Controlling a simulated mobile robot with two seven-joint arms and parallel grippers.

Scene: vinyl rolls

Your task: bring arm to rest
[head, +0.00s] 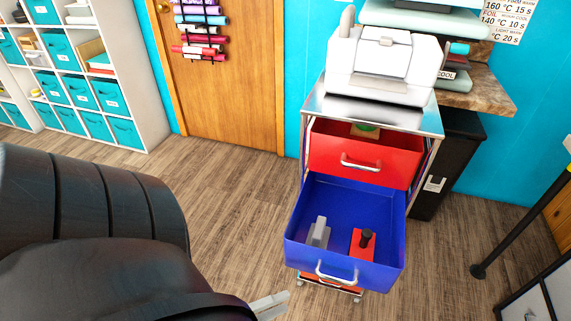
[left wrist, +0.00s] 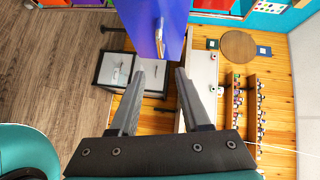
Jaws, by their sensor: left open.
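My left arm fills the lower left of the head view. Its gripper (head: 270,304) shows only as a pale finger at the bottom edge, left of and below the open blue drawer (head: 300,222). In the left wrist view the two fingers of the left gripper (left wrist: 166,72) are spread, with nothing held between them. The blue drawer front (left wrist: 148,14) and its silver handle (left wrist: 159,38) show beyond the fingertips, apart from them as far as I can see. My right gripper is in neither view.
The blue drawer holds a grey object (head: 318,233) and a red object with a black knob (head: 362,243). The red drawer (head: 340,151) above is partly open. A white machine (head: 381,68) stands on the cart. Wood floor (head: 235,200) is clear left of the cart.

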